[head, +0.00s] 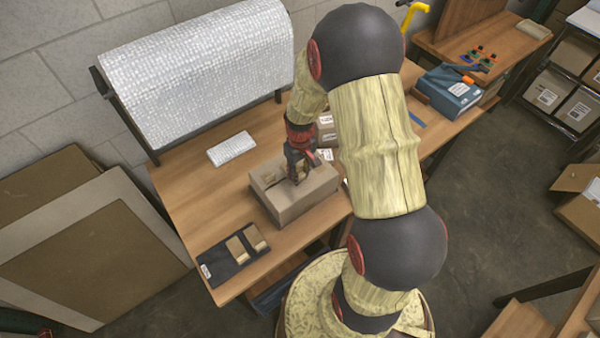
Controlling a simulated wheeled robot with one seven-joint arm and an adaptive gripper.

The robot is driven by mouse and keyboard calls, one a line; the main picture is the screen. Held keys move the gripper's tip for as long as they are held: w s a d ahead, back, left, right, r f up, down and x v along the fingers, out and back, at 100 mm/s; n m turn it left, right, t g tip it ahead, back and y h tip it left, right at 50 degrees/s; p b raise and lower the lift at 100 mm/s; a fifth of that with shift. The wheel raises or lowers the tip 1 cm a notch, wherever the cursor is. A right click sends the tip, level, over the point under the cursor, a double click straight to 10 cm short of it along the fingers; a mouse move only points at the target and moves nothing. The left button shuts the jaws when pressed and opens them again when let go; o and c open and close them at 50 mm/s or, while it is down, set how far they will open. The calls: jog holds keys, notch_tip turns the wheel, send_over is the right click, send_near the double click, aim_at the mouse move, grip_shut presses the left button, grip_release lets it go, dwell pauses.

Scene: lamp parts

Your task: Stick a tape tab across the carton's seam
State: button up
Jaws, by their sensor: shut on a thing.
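The closed brown carton (292,210) sits on the wooden bench. My gripper (298,176) is over the carton's top, pointing down, with its fingertips at or just above the top face. It is shut on a small tan piece, which looks like a tape tab; the fingers hide most of it. I cannot tell whether this piece touches the carton. The seam is partly hidden by my gripper. Two tan tabs lie on a dark mat (222,272) at the bench's front left: one tab (238,249) and another tab (255,238).
A large bubble-wrap roll (200,70) stands on a rack at the back. A folded bubble-wrap piece (231,148) lies behind the carton. Small labelled boxes (327,135) stand behind my arm. A blue-grey box (450,90) is at the right. Bench between mat and carton is clear.

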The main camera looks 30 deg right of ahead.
jog(key=shift+f, duration=0.45)
dwell(0.6)
jog(key=o, duration=0.7)
jog(key=shift+o, duration=0.7)
notch_tip(320, 180, up, 12)
